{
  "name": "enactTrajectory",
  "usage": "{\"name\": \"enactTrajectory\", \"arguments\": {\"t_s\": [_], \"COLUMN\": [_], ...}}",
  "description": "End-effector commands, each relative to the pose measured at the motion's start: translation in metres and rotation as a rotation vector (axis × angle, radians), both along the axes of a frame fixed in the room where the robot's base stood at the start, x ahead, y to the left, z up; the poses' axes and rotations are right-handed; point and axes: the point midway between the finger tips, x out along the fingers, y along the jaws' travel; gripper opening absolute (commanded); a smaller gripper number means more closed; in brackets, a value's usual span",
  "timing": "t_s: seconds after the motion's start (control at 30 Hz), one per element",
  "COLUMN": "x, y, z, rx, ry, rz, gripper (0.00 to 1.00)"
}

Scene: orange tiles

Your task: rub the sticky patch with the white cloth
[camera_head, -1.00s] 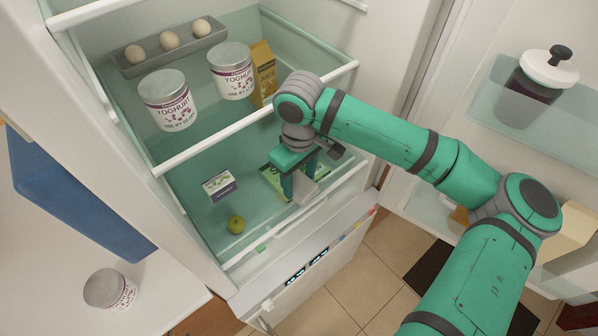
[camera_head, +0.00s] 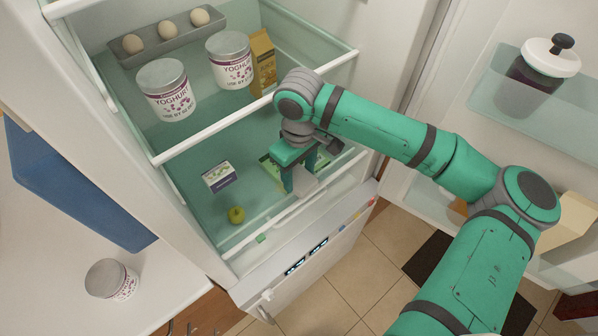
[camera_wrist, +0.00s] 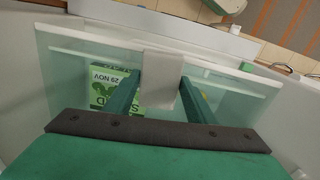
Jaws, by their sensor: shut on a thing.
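My gripper (camera_head: 301,178) is shut on the white cloth (camera_head: 304,187), low inside the open fridge near its front edge. In the wrist view, the cloth (camera_wrist: 162,80) hangs as a pale flat piece between the two green fingers (camera_wrist: 160,98). I cannot make out the sticky patch in either view; my gripper and the cloth hide part of the shelf.
Two yoghurt tubs (camera_head: 166,92), (camera_head: 231,60), a juice carton (camera_head: 262,62) and an egg tray (camera_head: 170,38) stand on the upper shelf, whose front rail (camera_head: 215,132) crosses above. Another tub (camera_head: 111,280) stands outside.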

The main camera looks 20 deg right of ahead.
Motion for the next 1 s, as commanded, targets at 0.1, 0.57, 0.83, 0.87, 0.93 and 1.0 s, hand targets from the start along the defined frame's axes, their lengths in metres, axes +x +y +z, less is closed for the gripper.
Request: {"name": "enactTrajectory", "arguments": {"t_s": [0.1, 0.57, 0.83, 0.87, 0.93, 1.0], "x": [0.0, 0.0, 0.0, 0.0, 0.0, 0.0], "y": [0.0, 0.0, 0.0, 0.0, 0.0, 0.0], "z": [-0.002, -0.01, -0.015, -0.015, -0.016, -0.018], "rx": [0.001, 0.0, 0.0, 0.0, 0.001, 0.001], "ry": [0.0, 0.0, 0.0, 0.0, 0.0, 0.0], "rz": [0.0, -0.001, 0.0, 0.0, 0.0, 0.0], "gripper": [0.32, 0.32, 0.32, 0.32, 0.32, 0.32]}}
